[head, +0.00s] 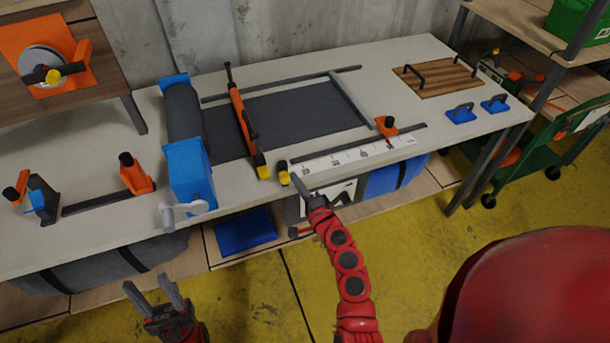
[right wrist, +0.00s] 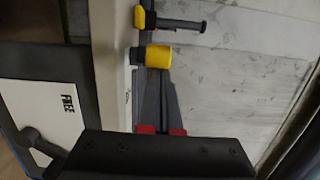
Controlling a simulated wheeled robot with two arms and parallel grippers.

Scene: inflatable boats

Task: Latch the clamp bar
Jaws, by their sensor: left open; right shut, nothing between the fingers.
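The orange clamp bar (head: 242,122) with a yellow front end (head: 263,172) extends across the dark sheet (head: 300,115) on the bench. I cannot tell whether it is pressed down on the sheet. A small black-and-yellow knob (head: 284,176) stands at the bench's front edge, just right of the bar's yellow end. A yellow knob also shows in the right wrist view (right wrist: 157,56), just beyond my fingertips. My right gripper (head: 299,182) is shut and empty close beside the knob; contact is unclear. My left gripper (head: 150,287) is open and empty in front of the bench.
A blue roller stand with a crank (head: 188,175) is left of the bar. A white ruler strip (head: 350,155) with an orange slider (head: 386,126) lies to the right. A wooden board (head: 438,78) and blue handled blocks (head: 461,114) are at the far right.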

